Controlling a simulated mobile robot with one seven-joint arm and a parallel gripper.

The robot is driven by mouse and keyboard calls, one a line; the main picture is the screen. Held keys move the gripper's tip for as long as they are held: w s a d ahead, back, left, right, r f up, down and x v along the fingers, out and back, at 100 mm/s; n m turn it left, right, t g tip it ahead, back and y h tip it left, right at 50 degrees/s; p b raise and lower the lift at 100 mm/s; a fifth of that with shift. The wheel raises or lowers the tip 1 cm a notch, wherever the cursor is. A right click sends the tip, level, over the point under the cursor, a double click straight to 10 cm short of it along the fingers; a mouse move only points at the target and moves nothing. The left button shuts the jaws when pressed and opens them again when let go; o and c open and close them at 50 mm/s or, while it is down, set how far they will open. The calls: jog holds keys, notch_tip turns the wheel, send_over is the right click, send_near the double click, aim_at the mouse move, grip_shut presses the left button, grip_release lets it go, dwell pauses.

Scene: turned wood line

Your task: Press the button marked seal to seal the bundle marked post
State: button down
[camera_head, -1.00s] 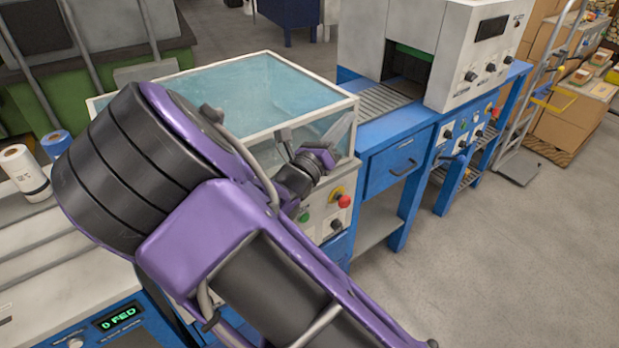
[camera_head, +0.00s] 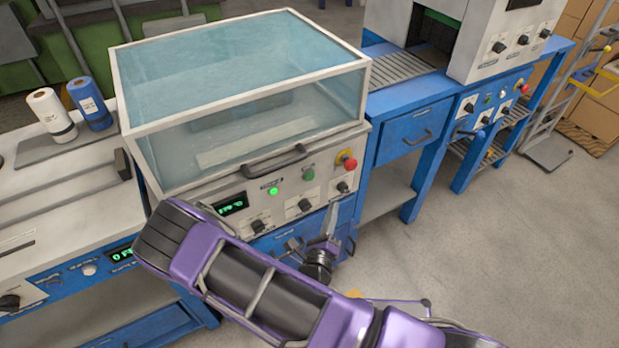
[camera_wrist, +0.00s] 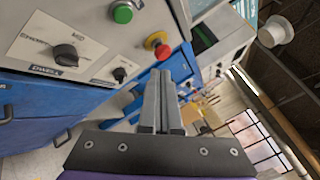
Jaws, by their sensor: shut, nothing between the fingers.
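The sealing machine (camera_head: 170,184) has a clear lid (camera_head: 240,65), shut down over its bed. A pale flat shape (camera_head: 250,140) shows through the lid; I cannot tell whether it is the bundle, and no mark "post" is readable. The front panel has a green button (camera_head: 308,173), also in the wrist view (camera_wrist: 123,13), and a small bright green light (camera_head: 273,190) left of it. I cannot read which is marked seal. My gripper (camera_head: 335,208) is shut and empty, below and in front of the panel's right end. Its closed fingers (camera_wrist: 160,75) also show in the wrist view.
A red stop button (camera_head: 347,160) on a yellow base sits right of the green button. Several black knobs (camera_head: 305,205) lie below, and the lid handle (camera_head: 275,160) juts out above. A blue bench (camera_head: 415,135) stands to the right. Open floor (camera_head: 480,240) lies at front right.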

jog(key=w+a+b, duration=0.2)
jog(key=w+a, duration=0.3)
jog(key=w, duration=0.2)
jog(key=shift+w, duration=0.2)
dwell(0.4)
jog(key=shift+w, duration=0.1)
dwell(1.9)
jog(key=shift+w+a, duration=0.2)
jog(key=shift+w, duration=0.05)
jog(key=shift+w+a, duration=0.2)
jog(key=shift+w, duration=0.1)
dwell(0.8)
jog(key=shift+s, duration=0.15)
jog(key=shift+s+d, duration=0.45)
jog(key=shift+s, duration=0.1)
jog(key=shift+s+d+p, duration=0.5)
jog(key=shift+s+d, duration=0.2)
jog(key=shift+s, duration=0.35)
jog(key=shift+s+d+p, duration=0.45)
jog(key=shift+s+d, duration=0.25)
jog(key=shift+s, duration=0.3)
